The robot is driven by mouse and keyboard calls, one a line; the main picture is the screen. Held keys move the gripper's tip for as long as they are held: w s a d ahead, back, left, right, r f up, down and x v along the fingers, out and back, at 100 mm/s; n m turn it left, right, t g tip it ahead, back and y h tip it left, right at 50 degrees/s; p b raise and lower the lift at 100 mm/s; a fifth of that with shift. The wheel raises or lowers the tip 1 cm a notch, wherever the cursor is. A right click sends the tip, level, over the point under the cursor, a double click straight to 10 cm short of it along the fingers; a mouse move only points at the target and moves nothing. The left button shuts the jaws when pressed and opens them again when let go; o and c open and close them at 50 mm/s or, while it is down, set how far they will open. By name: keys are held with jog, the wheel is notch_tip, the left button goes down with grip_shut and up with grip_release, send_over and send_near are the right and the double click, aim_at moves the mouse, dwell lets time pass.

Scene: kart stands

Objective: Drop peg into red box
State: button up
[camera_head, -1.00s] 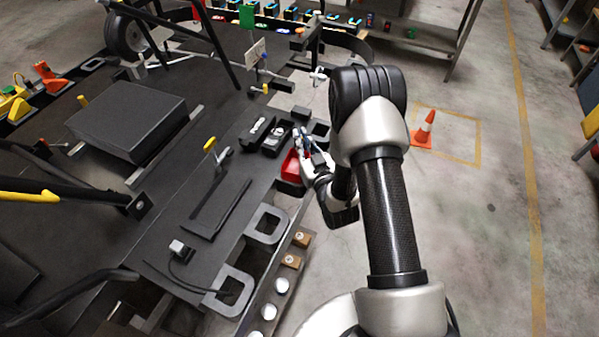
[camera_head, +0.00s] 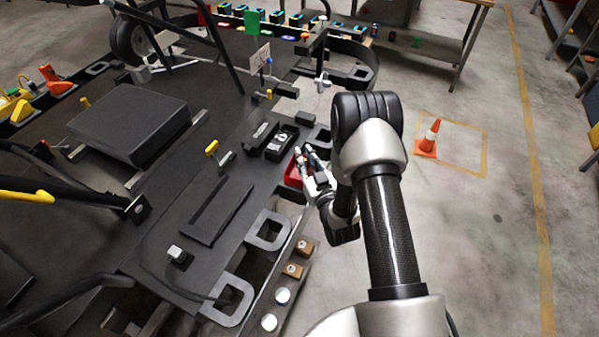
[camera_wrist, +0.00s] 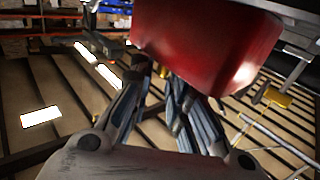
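The red box (camera_head: 292,174) stands at the right edge of the black kart deck, partly hidden by my gripper. My gripper (camera_head: 307,154) is close beside it on its right in the head view, with its fingers pointing up the picture. In the wrist view the red box (camera_wrist: 205,45) fills the upper middle, close beyond my gripper's fingertips (camera_wrist: 157,76). The fingers lean in toward each other, with a narrow gap between the tips. I cannot make out a peg between them, and the dark area at the tips is unclear.
Black trays (camera_head: 272,140) with small parts sit just behind the red box. A yellow-handled clamp (camera_head: 213,149) stands to the left on the deck. An orange cone (camera_head: 430,138) stands on the open floor to the right. Brown blocks and white round parts line the deck's front edge.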

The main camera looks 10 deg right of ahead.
jog(key=shift+o, duration=1.3)
jog(key=shift+s, duration=0.15)
jog(key=s, duration=0.4)
jog(key=s+d, duration=0.1)
jog(key=s, duration=0.2)
jog(key=shift+s+d, duration=0.1)
